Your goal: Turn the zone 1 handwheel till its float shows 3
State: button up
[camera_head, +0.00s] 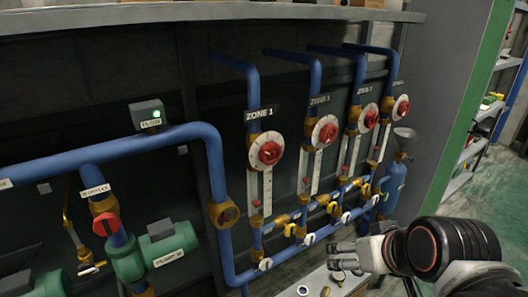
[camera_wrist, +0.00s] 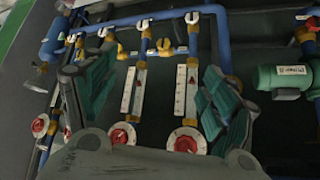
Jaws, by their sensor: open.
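The zone 1 handwheel (camera_head: 269,152) is a red knob on a white dial under the "ZONE 1" plate, on a blue vertical pipe. Its white float gauge (camera_head: 267,190) hangs below, with a small red float (camera_head: 256,203) low in the tube; its number is too small to read. My gripper (camera_head: 345,260) is at the lower right, apart from the handwheel and below it. The wrist view is upside down; the wheel nearest the green pump there, seemingly zone 1 (camera_wrist: 186,142), shows beyond my open, empty gripper (camera_wrist: 152,95).
Several similar handwheels and gauges stand to the right, including a neighbouring one (camera_head: 324,131). Blue pipes and brass valves (camera_head: 282,218) run below them. A green pump (camera_head: 168,242) and red-handled valve (camera_head: 106,224) are at left. A blue cylinder (camera_head: 393,180) stands at right.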

jog(key=w+a+r+n+t+y+p, duration=0.1)
jog(key=w+a+r+n+y+p, duration=0.15)
jog(key=w+a+r, duration=0.5)
jog(key=n+t+y+p, duration=0.2)
jog(key=n+t+y, duration=0.1)
jog(key=n+y, duration=0.1)
send_near(272, 155)
jog(key=shift+m, duration=0.25)
jog(key=b+x, duration=0.4)
jog(key=x, duration=0.7)
jog(key=shift+d+f, duration=0.1)
jog(key=shift+f, duration=0.05)
jog(key=c, duration=1.1)
